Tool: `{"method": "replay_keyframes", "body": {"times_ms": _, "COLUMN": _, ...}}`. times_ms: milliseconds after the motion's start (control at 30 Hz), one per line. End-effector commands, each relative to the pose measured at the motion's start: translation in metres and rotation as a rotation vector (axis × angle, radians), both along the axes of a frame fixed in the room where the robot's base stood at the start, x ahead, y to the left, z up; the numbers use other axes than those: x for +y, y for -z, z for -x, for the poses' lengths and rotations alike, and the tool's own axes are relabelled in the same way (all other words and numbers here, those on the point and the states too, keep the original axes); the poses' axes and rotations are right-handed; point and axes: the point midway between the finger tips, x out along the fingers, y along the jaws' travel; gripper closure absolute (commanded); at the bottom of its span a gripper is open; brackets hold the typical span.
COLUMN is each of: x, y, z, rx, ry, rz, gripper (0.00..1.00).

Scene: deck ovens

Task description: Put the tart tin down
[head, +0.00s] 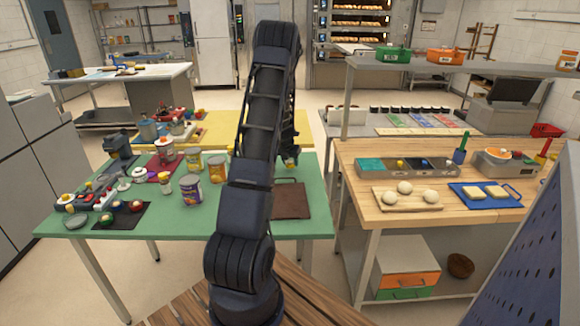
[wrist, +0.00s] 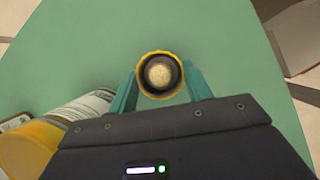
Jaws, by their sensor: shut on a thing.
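The tart tin (wrist: 142,84) has a yellow fluted rim and a dark inside with a pale round middle. In the wrist view it sits between the teal fingers of my gripper (wrist: 161,76), which is shut on it. The green table (wrist: 70,45) lies under it, and I cannot tell whether the tin touches it. In the head view my gripper (head: 290,150) is at the right far part of the green table (head: 170,222), partly hidden by my arm. A small yellow bit, likely the tin, shows just below it.
A yellow-topped can (wrist: 30,147) stands close at the lower left in the wrist view. A brown board (head: 291,200) lies on the table's right side. Several cans, including a purple-labelled one (head: 190,190), stand left of my arm. A wooden counter (head: 385,168) is at right.

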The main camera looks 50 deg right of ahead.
Motion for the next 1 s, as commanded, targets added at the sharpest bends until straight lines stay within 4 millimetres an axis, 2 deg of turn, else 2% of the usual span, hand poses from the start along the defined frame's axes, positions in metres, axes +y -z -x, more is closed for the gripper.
{"method": "replay_keyframes", "body": {"times_ms": 167, "x": 0.001, "y": 0.022, "z": 0.000, "rx": 0.002, "ry": -0.001, "rz": -0.001, "gripper": 0.73}}
{"method": "replay_keyframes", "body": {"times_ms": 567, "x": 0.000, "y": 0.026, "z": 0.000, "rx": 0.000, "ry": 0.000, "rz": 0.000, "gripper": 0.73}}
{"method": "replay_keyframes", "body": {"times_ms": 600, "x": 0.000, "y": 0.025, "z": 0.000, "rx": 0.000, "ry": 0.000, "rz": 0.001, "gripper": 0.43}}
{"method": "replay_keyframes", "body": {"times_ms": 667, "x": 0.000, "y": 0.025, "z": 0.000, "rx": 0.000, "ry": 0.000, "rz": 0.001, "gripper": 0.31}}
{"method": "replay_keyframes", "body": {"times_ms": 1000, "x": 0.000, "y": 0.024, "z": 0.000, "rx": -0.001, "ry": 0.001, "rz": 0.001, "gripper": 0.29}}
